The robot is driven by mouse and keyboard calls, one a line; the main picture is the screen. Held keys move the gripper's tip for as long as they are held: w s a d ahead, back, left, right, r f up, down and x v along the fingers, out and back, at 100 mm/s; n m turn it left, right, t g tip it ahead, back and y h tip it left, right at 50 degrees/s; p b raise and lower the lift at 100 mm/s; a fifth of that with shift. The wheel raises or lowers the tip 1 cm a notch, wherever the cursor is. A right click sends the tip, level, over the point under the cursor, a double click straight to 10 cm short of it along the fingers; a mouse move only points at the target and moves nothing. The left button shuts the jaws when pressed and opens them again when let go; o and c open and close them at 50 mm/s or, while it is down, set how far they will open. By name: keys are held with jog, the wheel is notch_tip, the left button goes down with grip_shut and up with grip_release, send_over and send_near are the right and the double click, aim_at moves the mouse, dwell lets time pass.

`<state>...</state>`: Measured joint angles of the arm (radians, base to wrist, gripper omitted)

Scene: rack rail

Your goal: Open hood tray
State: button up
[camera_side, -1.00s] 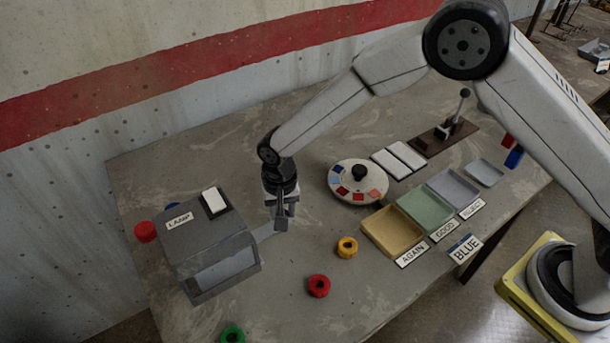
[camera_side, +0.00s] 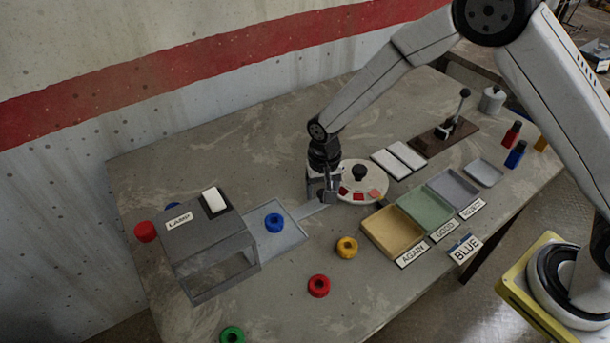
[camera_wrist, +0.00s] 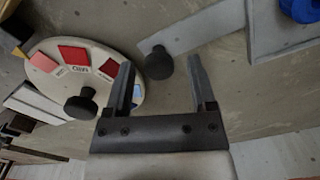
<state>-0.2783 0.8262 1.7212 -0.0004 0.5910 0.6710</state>
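The grey hood (camera_side: 205,245) with a LAMP label stands on the left of the table in the side view. Its flat grey tray (camera_side: 290,238) sticks out to the right, with a blue ring-shaped part (camera_side: 274,222) on it. A pale handle bar (camera_side: 310,209) runs from the tray towards my gripper (camera_side: 323,197). In the wrist view, the tray (camera_wrist: 285,40) is at the top right, and the bar (camera_wrist: 205,25) ends in a dark round knob (camera_wrist: 158,63). My gripper (camera_wrist: 160,72) is open, with a finger on each side of the knob and visible gaps.
A round dial (camera_side: 362,182) with coloured patches stands close beside my gripper. Yellow (camera_side: 347,247), red (camera_side: 319,286) and green (camera_side: 232,335) rings lie in front. Labelled bins (camera_side: 392,232) stand to the right. A second red part (camera_side: 145,232) is left of the hood.

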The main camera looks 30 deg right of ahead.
jog(key=shift+r, duration=0.15)
jog(key=shift+r, duration=3.8)
jog(key=s+d+r+n+t, duration=0.1)
jog(key=s+d+r+n, duration=0.1)
jog(key=s+d, duration=0.4)
jog(key=s+d+r+n+t, duration=0.1)
jog(key=s+d+r+n, duration=0.1)
jog(key=s+d, duration=0.5)
jog(key=s, duration=0.4)
jog(key=shift+r+t, duration=0.3)
